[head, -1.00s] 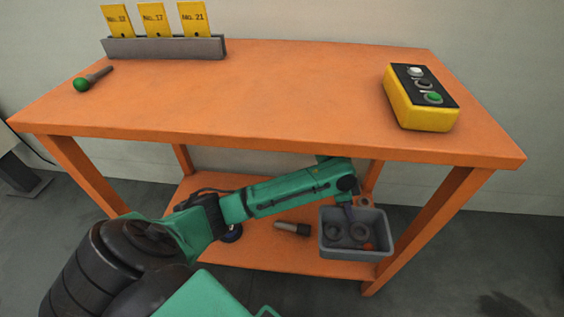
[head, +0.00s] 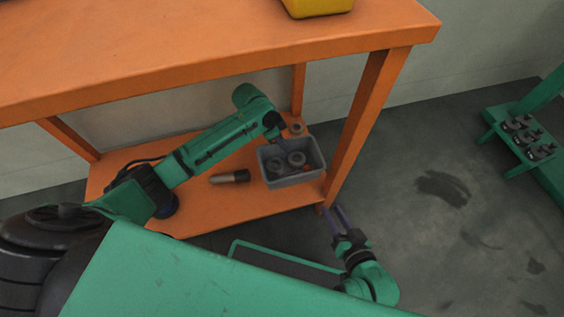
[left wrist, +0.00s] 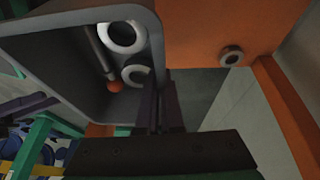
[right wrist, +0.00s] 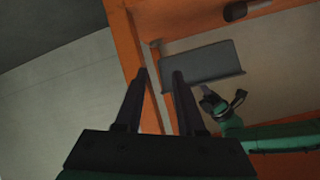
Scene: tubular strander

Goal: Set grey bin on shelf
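The grey bin (head: 283,180) is at the right end of the orange table's lower shelf (head: 215,210) in the head view. My left gripper (head: 280,143) is at the bin's far wall. In the left wrist view its fingers (left wrist: 160,105) are close together on the wall of the bin (left wrist: 75,75). My right gripper (head: 338,215) is in front of the table's right leg, open and empty. The right wrist view shows the bin's side (right wrist: 202,65) beyond its fingers (right wrist: 158,85).
A dark cylinder with a brown end (head: 230,177) lies left of the bin. A small ring (head: 296,129) is behind it. The table leg (head: 365,125) stands close on the right. A green rack with parts (head: 525,135) is at far right. The floor between is clear.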

